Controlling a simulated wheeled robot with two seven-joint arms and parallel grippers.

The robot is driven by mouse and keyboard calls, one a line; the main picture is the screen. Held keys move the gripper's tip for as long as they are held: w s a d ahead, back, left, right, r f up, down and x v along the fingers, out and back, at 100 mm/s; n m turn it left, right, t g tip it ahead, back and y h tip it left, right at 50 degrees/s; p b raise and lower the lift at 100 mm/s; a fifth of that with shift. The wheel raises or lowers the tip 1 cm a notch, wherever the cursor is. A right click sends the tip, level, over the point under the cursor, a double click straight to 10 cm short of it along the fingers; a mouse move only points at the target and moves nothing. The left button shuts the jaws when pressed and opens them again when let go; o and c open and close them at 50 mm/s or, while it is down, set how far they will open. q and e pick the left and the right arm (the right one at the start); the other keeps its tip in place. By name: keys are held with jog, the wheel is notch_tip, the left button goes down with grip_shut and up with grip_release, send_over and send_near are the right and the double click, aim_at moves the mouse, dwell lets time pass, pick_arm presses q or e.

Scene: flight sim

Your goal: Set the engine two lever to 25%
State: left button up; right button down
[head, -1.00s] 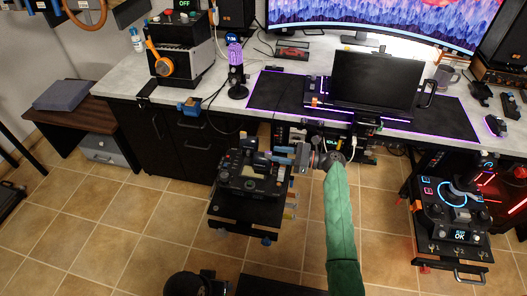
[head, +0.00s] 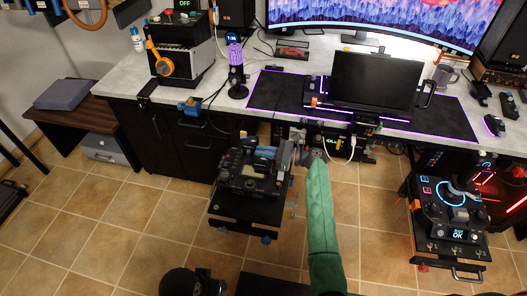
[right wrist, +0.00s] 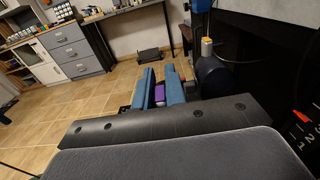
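The black throttle unit (head: 235,183) with its levers stands on a low stand in front of the desk. My right gripper (head: 266,153) reaches in from the right over its far part, under a green sleeved arm. In the right wrist view, its two blue fingers (right wrist: 160,88) are parted, with a small purple piece (right wrist: 160,94) between them. I cannot tell whether they touch it. A dark lever with an orange cap (right wrist: 207,47) stands right of the fingers. The engine two lever's label and setting cannot be made out. My left gripper is not in view.
The desk (head: 215,95) edge runs just behind the unit, with cables hanging below it. A second control panel (head: 455,213) stands to the right. In the right wrist view, a red-marked dial (right wrist: 301,118) is close at right.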

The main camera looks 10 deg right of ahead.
jog(key=shift+w+d+r+p, duration=0.1)
jog(key=shift+w+d+p, duration=0.2)
jog(key=shift+w, duration=0.7)
jog(key=c, duration=1.4)
grip_release()
jog(key=shift+c, duration=0.2)
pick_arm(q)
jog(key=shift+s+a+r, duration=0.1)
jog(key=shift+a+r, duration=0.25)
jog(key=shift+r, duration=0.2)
